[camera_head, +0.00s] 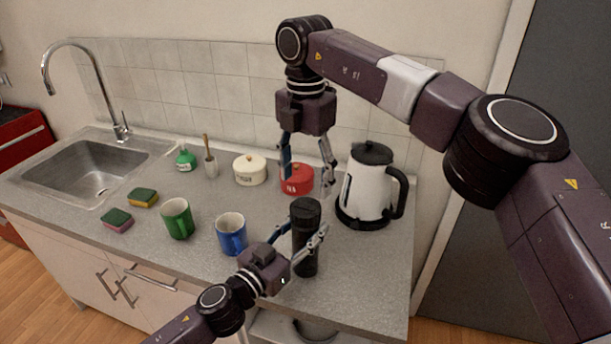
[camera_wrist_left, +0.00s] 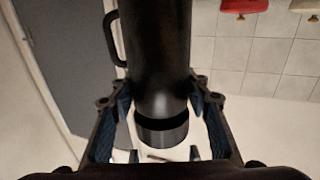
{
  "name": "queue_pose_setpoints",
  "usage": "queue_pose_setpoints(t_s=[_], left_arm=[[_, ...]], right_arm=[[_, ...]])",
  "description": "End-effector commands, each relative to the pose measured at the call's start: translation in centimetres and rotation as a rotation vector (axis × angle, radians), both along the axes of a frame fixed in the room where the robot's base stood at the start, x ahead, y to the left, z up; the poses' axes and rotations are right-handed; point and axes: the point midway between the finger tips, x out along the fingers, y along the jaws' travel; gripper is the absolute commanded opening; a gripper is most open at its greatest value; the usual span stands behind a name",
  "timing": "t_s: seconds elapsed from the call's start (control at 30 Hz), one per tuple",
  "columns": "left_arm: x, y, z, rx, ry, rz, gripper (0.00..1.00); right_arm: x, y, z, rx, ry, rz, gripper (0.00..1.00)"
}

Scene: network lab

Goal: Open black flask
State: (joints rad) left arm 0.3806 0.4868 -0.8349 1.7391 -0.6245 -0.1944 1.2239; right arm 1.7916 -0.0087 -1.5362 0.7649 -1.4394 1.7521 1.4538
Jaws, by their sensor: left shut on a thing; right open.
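The black flask (camera_head: 306,262) stands upright near the counter's front edge, right of the blue mug. Its black cap (camera_head: 305,208) is on top. My left gripper (camera_head: 298,243) is shut on the flask body from the front left.
A kettle (camera_head: 366,190) stands close to the right of the flask. A red pot (camera_head: 293,183) is behind my right gripper. A blue mug (camera_head: 231,238), a green mug (camera_head: 178,220) and a white pot (camera_head: 250,171) stand to the left. The sink (camera_head: 90,172) is far left.

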Motion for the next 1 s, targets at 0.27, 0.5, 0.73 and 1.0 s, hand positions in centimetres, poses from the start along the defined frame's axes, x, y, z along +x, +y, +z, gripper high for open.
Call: queue_pose_setpoints(t_s=[0.27, 0.5, 0.73, 1.0], left_arm=[[0.0, 0.0, 0.0, -0.001, 0.000, -0.001, 0.00], [0.0, 0.0, 0.0, -0.001, 0.000, -0.001, 0.00], [0.0, 0.0, 0.0, -0.001, 0.000, -0.001, 0.00], [0.0, 0.0, 0.0, -0.001, 0.000, -0.001, 0.00]], right_arm=[[0.0, 0.0, 0.0, -0.001, 0.001, -0.540, 0.63], [0.0, 0.0, 0.0, -0.001, 0.001, -0.963, 0.63], [0.0, 0.0, 0.0, -0.001, 0.001, -1.183, 0.63], [-0.1, 0.0, -2.3, -0.004, 0.003, -1.222, 0.63]])
